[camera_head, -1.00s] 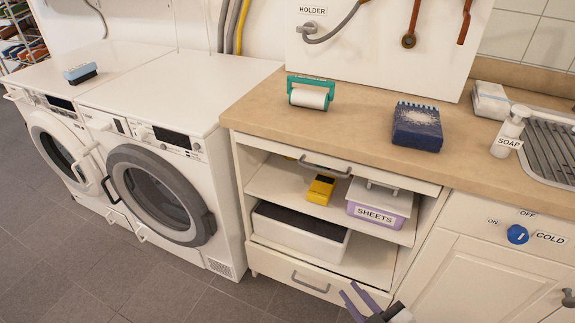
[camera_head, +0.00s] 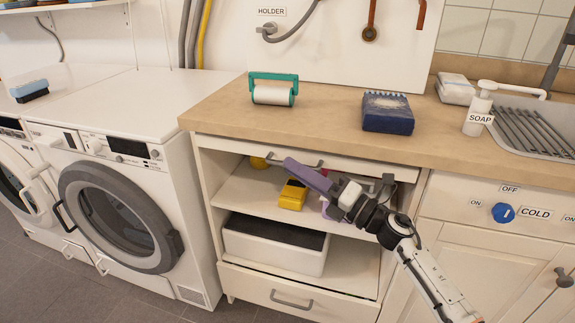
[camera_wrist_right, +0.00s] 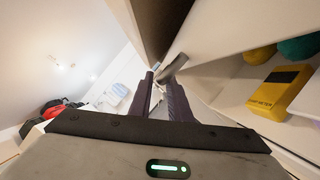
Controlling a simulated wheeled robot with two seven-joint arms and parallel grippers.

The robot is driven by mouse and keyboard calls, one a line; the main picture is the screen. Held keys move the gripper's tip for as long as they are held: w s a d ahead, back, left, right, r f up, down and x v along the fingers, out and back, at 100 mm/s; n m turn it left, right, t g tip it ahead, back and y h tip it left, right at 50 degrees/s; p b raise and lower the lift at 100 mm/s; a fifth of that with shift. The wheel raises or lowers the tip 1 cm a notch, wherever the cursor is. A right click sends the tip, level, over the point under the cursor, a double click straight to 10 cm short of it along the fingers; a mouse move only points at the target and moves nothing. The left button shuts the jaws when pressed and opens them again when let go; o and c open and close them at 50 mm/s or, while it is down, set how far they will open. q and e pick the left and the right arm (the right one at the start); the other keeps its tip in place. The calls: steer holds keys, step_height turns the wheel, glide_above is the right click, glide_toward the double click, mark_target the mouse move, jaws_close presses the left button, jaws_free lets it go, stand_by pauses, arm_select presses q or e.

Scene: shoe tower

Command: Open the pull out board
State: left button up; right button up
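The pull-out board (camera_head: 345,168) is a thin white front directly under the wooden countertop, and it looks pushed in. Its grey bar handle (camera_head: 287,161) shows beside the tip of my upper purple finger. My right gripper (camera_head: 307,188) is in front of the open shelf, just below the board, with its fingers apart. In the right wrist view the grey handle (camera_wrist_right: 173,66) is close to the fingertips of the right gripper (camera_wrist_right: 160,88). I see nothing held between them, and contact with the handle cannot be told. My left gripper is not in view.
A yellow box (camera_head: 292,195) stands on the shelf behind my gripper; it also shows in the right wrist view (camera_wrist_right: 279,92). A black-and-white bin (camera_head: 275,245) is below, above a drawer (camera_head: 300,300). A washing machine (camera_head: 120,215) stands left. The countertop (camera_head: 330,110) holds several items.

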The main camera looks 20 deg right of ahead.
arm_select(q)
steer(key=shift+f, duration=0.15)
arm_select(e)
steer(key=shift+x, duration=1.5)
jaws_close()
steer(key=shift+s+a, duration=0.1)
